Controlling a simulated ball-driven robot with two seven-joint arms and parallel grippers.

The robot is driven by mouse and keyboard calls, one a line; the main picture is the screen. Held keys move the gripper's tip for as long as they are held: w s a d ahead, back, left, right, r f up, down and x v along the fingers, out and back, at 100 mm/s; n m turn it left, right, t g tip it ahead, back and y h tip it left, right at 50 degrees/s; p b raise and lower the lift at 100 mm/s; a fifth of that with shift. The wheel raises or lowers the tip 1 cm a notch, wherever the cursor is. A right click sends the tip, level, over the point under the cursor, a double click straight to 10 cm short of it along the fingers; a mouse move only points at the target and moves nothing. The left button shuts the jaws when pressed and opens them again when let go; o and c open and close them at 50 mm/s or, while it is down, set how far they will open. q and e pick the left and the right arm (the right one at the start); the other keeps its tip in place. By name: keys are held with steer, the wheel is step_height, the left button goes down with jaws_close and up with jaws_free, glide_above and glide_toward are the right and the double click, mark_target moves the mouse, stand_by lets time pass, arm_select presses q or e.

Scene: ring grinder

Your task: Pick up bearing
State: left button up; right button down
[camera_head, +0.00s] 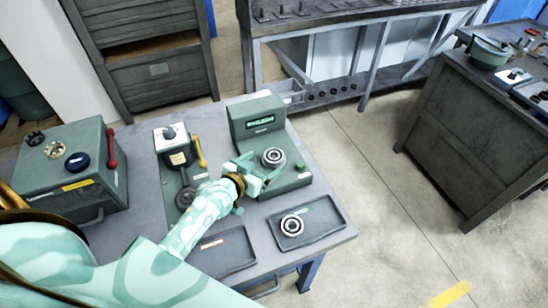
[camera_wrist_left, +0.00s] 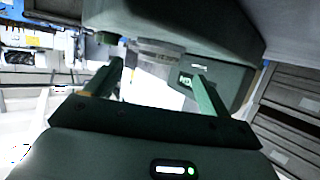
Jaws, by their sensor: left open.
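One bearing (camera_head: 273,157), a silver ring with a dark inner band, sits on the front of the green ring grinder (camera_head: 256,116). It also shows in the left wrist view (camera_wrist_left: 158,50), just beyond the fingertips and roughly between them. A second bearing (camera_head: 292,225) lies in the right dark tray (camera_head: 322,231) at the front of the table. My left gripper (camera_head: 261,169) is open at the grinder, close to the first bearing; its two fingers (camera_wrist_left: 158,68) spread apart in the wrist view. I cannot tell whether they touch the bearing. My right gripper is not in view.
Left of the gripper stand a control unit with a yellow lever (camera_head: 200,151) and a green box with a red lever (camera_head: 112,148). A second tray (camera_head: 222,256) looks empty. A drawer cabinet and workbenches stand around; open floor lies right of the table.

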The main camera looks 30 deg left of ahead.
mark_target(276, 154)
arm_select(q)
steer(key=shift+w+d+f, duration=0.15)
steer(key=shift+w+d, duration=0.05)
steer(key=shift+w, duration=0.45)
steer(key=b+x, duration=0.1)
steer(key=x, duration=0.3)
steer(key=shift+w, duration=0.2)
steer(key=c, duration=1.3)
